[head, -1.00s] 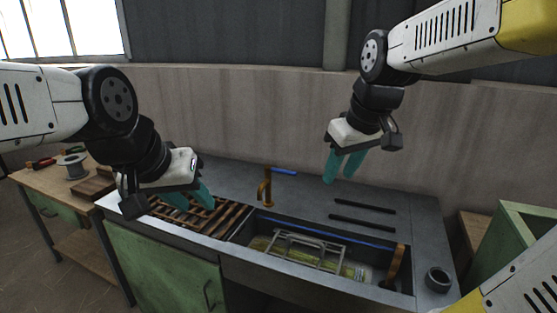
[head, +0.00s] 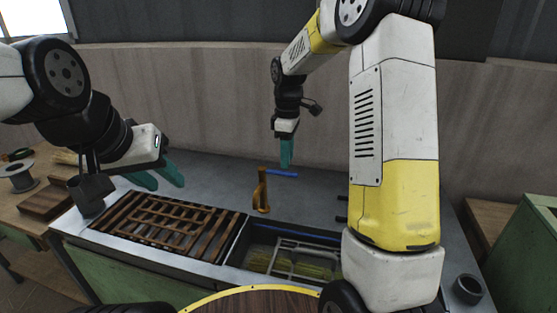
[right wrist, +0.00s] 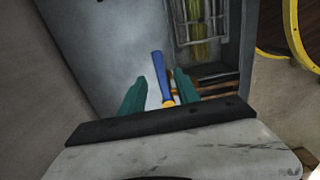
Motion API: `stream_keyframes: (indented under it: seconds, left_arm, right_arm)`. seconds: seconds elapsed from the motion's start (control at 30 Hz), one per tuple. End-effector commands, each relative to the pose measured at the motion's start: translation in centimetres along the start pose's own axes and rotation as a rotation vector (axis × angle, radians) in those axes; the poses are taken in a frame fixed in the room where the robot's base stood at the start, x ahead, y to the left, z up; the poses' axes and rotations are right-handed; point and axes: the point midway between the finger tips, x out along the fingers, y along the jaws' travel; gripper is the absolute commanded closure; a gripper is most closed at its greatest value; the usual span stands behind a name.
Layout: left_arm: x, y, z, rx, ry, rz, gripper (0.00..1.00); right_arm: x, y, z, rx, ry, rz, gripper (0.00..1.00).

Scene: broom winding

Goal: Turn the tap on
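The tap (head: 262,193) is a brass spout standing on the counter behind the sink, with a blue lever handle (head: 282,173) extending to the right in the head view. My right gripper (head: 286,160) is just above this handle, fingers pointing down. In the right wrist view the blue handle (right wrist: 161,75) shows between the two teal fingers, which are apart; I cannot tell whether either touches it. My left gripper (head: 162,178) is open and empty, above the left part of the counter, away from the tap.
The sink (head: 240,247) holds a wire rack (head: 300,262) over something yellow-green. A brown slatted rack (head: 165,225) lies left of it. A dark cup (head: 467,288) stands at the counter's right end. A wooden table with a spool (head: 18,178) is at the left.

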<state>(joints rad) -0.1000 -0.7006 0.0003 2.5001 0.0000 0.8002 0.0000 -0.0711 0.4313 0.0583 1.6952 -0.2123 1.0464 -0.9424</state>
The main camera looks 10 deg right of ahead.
Motion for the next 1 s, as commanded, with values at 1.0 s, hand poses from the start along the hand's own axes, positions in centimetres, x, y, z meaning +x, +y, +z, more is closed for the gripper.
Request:
stream_keyframes:
  seconds: [1.0]
  left_arm:
    - [0.0, 0.0, 0.0, 0.000, 0.000, 0.000, 0.64]
  right_arm:
    - [3.9, 0.0, 0.0, 0.002, 0.001, 0.001, 1.00]
